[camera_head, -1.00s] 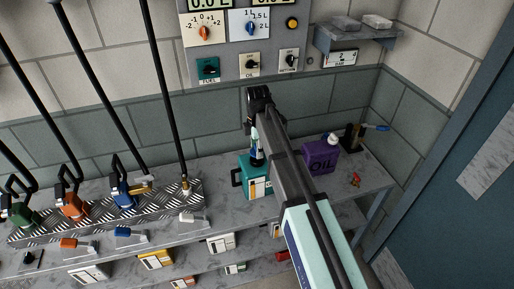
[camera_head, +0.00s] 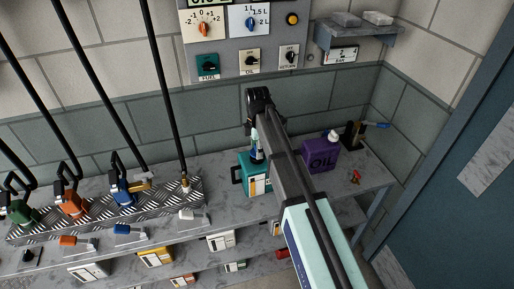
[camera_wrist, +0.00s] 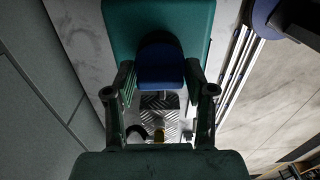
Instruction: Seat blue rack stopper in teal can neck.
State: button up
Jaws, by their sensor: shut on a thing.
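The teal can (camera_head: 248,184) stands on the grey counter, with a white and yellow label on its front and a dark handle at its left. My gripper (camera_head: 257,143) is right above it, partly covered by my arm. In the wrist view, my gripper (camera_wrist: 160,82) has its fingers on both sides of the blue stopper (camera_wrist: 160,66) and is shut on it. The teal can's body (camera_wrist: 122,22) fills the top middle behind the stopper. The can's neck is hidden, so I cannot tell whether the stopper touches it or sits in it.
A purple oil can (camera_head: 320,154) stands right of my arm, with a small red item (camera_head: 355,177) nearby. At left, a metal tread rack (camera_head: 105,212) holds green, orange and blue nozzles with hoses. A control panel (camera_head: 228,68) and wall shelf (camera_head: 357,36) are behind.

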jog(key=shift+f, duration=0.5)
jog(key=o, duration=1.2)
jog(key=shift+r, duration=0.15)
notch_tip(320, 180, up, 12)
jog(key=shift+f, duration=0.1)
jog(key=shift+f, duration=0.1)
